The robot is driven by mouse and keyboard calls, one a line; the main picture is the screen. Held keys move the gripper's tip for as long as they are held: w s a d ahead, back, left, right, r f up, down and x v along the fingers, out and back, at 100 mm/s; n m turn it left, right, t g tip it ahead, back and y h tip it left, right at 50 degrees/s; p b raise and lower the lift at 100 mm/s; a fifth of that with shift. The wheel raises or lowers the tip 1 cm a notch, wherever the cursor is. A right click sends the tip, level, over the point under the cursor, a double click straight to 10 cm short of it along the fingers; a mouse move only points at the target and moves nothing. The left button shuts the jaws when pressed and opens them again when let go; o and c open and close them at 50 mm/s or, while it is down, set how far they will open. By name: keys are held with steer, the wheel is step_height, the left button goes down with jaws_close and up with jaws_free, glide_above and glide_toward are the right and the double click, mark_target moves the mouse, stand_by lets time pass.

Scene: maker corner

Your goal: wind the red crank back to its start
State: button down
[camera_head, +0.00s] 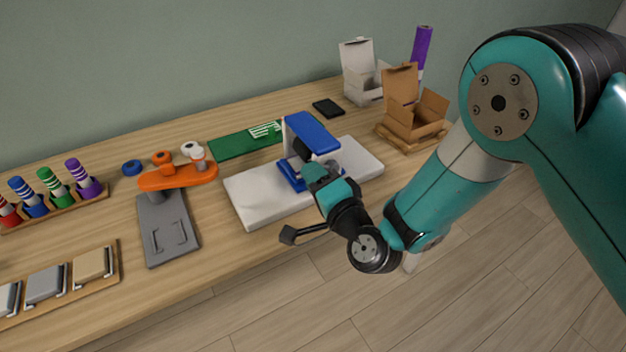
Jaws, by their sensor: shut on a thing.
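A device with a blue top (315,133), a pale upright and a blue base stands on a white slab (254,199) in the middle of the table. My gripper (310,173) reaches it from the front right and is shut on a part at the device's front. My wrist and fingers hide that part. No red crank shows clearly; it may be behind my gripper, so I cannot tell its angle.
An orange arm (178,177) on a grey base (167,232) stands left of the slab. A green board (232,146) lies behind. An open cardboard box (414,118) and a white box (358,72) stand back right. Bare table lies between the grey base and slab.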

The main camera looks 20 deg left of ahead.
steer(key=m, duration=0.1)
steer(key=r+m, duration=0.1)
steer(key=w+r+m, duration=0.1)
steer(key=shift+d+m+p, duration=0.25)
steer(key=shift+m+p, duration=0.05)
steer(key=shift+p, duration=0.1)
steer(key=shift+w+d+r+m, duration=0.15)
steer(key=shift+d+r+m, duration=0.1)
steer(key=shift+m, duration=0.4)
steer(key=shift+w+d+r+m, duration=0.1)
steer(key=shift+w+r+m, duration=0.1)
steer(key=shift+m, duration=0.45)
